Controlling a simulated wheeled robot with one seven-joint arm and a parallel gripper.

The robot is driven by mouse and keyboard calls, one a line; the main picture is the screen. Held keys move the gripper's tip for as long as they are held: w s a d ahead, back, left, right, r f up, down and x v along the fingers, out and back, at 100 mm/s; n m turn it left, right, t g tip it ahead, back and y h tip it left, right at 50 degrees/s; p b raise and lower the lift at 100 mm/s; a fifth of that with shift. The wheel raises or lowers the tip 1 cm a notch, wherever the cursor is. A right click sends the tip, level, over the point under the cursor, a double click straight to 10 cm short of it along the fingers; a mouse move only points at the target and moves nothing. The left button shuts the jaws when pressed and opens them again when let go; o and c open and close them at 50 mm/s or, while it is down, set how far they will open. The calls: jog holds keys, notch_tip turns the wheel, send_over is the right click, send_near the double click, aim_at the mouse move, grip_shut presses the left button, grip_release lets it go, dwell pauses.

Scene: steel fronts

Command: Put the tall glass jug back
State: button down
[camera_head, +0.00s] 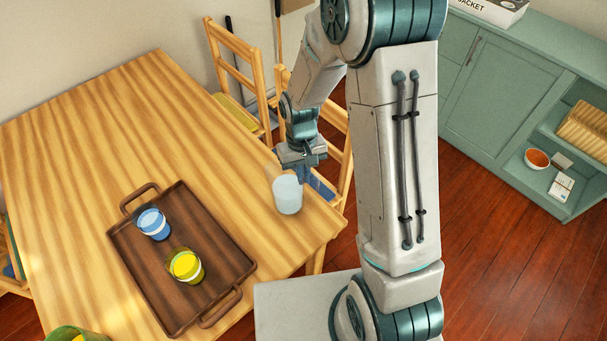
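A pale, translucent glass vessel (287,196), which looks like the jug, stands upright near the right corner of the wooden table (90,130). My gripper (303,174) points down at the vessel's upper right side, touching or very close to it. I cannot tell whether its fingers are closed on the vessel or its handle. A brown tray (215,262) with two handles lies on the table to the left. It holds a blue and white cup (153,224) and a yellow and white cup (186,266).
Wooden chairs (236,50) stand at the table's far right side, close behind my gripper. A green container (75,335) is at the bottom left. A green cabinet (500,90) at the right has open shelves with an orange bowl (537,159). The table's far left is clear.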

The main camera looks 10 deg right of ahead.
jog(key=shift+f, duration=0.45)
jog(key=shift+f, duration=0.2)
jog(key=c, duration=1.6)
grip_release()
